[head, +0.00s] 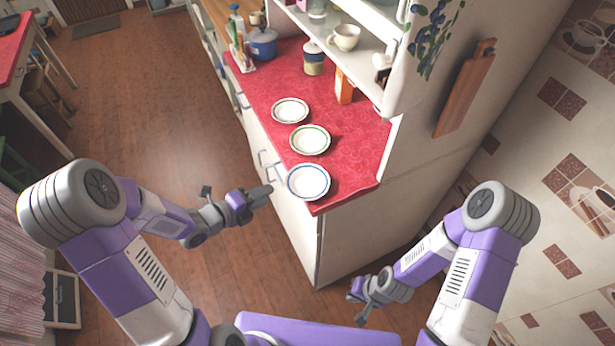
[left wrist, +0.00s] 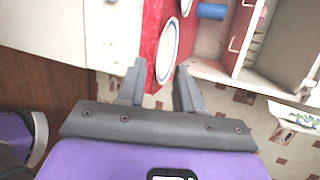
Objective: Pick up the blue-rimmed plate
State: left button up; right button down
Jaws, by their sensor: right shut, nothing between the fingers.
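The blue-rimmed plate (head: 308,182) is white and lies flat on the red counter, close to its near front corner. It also shows in the left wrist view (left wrist: 167,51), just beyond the fingertips. My left gripper (head: 266,192) is to the left of the plate, off the counter's front edge. In the left wrist view its two fingers (left wrist: 160,84) stand apart with nothing between them, so it is open and not touching the plate. My right gripper (head: 358,294) is shut and empty, low in front of the cabinet's end.
A green-rimmed plate (head: 310,140) and a dark-rimmed plate (head: 290,111) lie farther back in a row on the red counter (head: 345,150). A blue pot (head: 263,44), a jar (head: 313,60) and an orange box (head: 344,86) stand behind. The hutch wall (head: 400,130) rises on the right.

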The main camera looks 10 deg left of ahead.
aim_at(306, 182)
pick_arm(q)
jog(key=x, duration=0.7)
jog(key=shift+f, duration=0.25)
jog(key=shift+w, duration=0.1)
grip_shut()
